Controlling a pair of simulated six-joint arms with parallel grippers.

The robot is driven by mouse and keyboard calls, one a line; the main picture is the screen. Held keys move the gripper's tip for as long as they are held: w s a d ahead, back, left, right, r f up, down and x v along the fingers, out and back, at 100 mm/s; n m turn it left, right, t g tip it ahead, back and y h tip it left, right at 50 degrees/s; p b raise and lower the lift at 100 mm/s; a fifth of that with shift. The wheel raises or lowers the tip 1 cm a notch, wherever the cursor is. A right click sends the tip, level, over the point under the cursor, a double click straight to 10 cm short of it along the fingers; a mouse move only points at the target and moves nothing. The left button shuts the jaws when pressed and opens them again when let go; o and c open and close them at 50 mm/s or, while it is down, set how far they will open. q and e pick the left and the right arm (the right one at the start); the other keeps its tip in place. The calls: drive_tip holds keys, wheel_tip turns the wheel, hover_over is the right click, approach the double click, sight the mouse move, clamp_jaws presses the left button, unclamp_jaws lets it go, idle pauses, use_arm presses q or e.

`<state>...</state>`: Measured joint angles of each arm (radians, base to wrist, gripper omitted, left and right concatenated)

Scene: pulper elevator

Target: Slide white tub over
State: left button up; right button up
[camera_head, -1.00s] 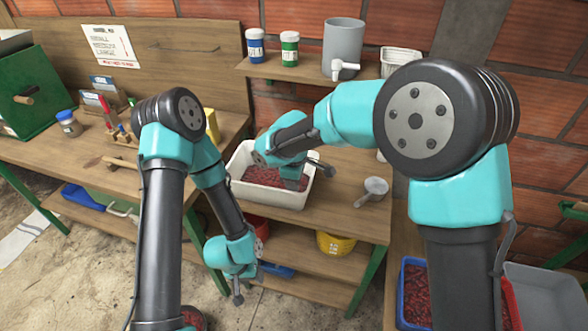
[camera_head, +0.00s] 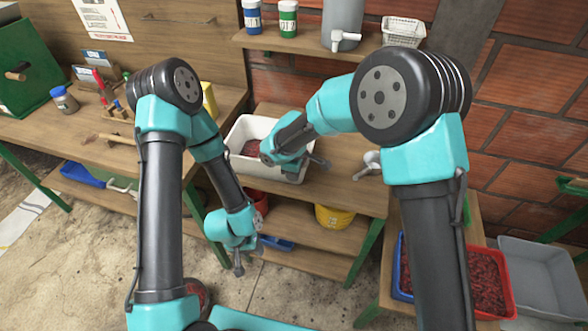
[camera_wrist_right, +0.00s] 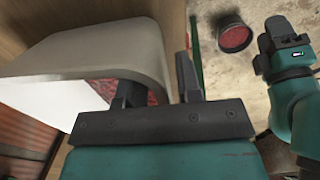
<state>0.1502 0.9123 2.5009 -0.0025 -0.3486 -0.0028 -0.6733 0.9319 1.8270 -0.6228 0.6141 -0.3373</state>
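The white tub (camera_head: 248,164) with dark red contents stands on the wooden bench in the head view, left of my right forearm. Its pale wall also fills the upper left of the right wrist view (camera_wrist_right: 95,50). My right gripper (camera_head: 319,163) is at the tub's right end. In the wrist view its fingers (camera_wrist_right: 160,85) are apart, one inside over the red contents and one outside, with the wall between them. Firm contact is not clear. My left gripper (camera_head: 238,265) hangs low before the bench, away from the tub; its fingers are too small to read.
A metal scoop (camera_head: 368,163) lies right of the tub, partly hidden by my right arm. A shelf (camera_head: 310,43) above holds jars, a grey container and a white basket (camera_head: 404,32). A yellow bucket (camera_head: 334,217) sits on the lower shelf. Red and grey crates (camera_head: 540,275) stand lower right.

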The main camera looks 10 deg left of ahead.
clamp_jaws()
drive_tip(key=shift+d, duration=0.1)
idle(0.4)
